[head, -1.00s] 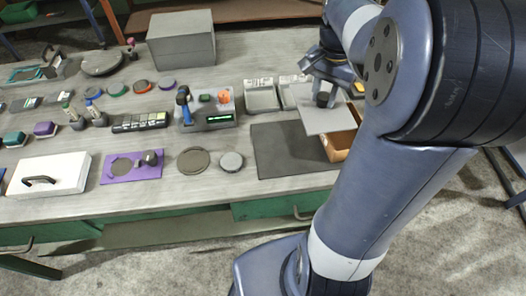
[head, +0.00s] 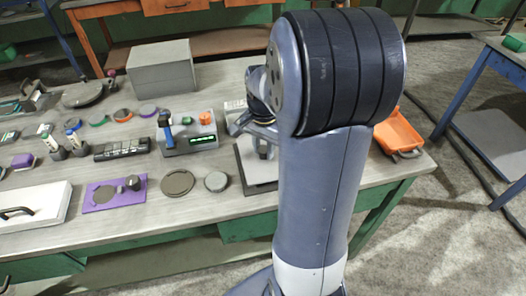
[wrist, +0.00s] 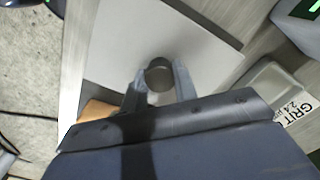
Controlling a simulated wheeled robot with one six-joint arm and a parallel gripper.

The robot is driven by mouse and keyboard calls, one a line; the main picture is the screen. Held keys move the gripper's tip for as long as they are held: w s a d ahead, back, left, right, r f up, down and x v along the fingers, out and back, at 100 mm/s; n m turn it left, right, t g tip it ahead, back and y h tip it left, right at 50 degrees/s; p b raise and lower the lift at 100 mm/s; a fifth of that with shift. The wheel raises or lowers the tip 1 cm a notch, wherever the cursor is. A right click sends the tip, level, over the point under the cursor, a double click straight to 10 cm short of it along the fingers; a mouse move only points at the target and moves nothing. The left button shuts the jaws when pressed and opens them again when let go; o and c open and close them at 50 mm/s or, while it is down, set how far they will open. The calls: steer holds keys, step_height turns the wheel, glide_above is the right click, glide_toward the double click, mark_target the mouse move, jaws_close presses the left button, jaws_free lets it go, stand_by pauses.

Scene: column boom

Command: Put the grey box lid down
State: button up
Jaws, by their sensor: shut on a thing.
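The grey box lid (head: 253,172) is a flat light-grey plate with a round dark knob (wrist: 159,75). My gripper (wrist: 159,82) is shut on the knob. The wrist view shows the lid (wrist: 175,35) filling the upper middle. Whether it touches the mat is not clear. A tan-orange box edge (wrist: 97,109) shows beside the lid at lower left in the wrist view.
Grey containers (wrist: 270,88) with a grit label stand close to the right of the lid in the wrist view. An orange tray (head: 398,134) is at the table's right end.

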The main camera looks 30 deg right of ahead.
mark_target(264, 149)
steer(key=shift+f, duration=0.75)
steer(key=shift+f, duration=0.2)
steer(key=o, duration=1)
steer(key=shift+r, duration=0.1)
step_height(264, 149, up, 12)
steer(key=p, duration=0.1)
steer(key=shift+r, duration=0.15)
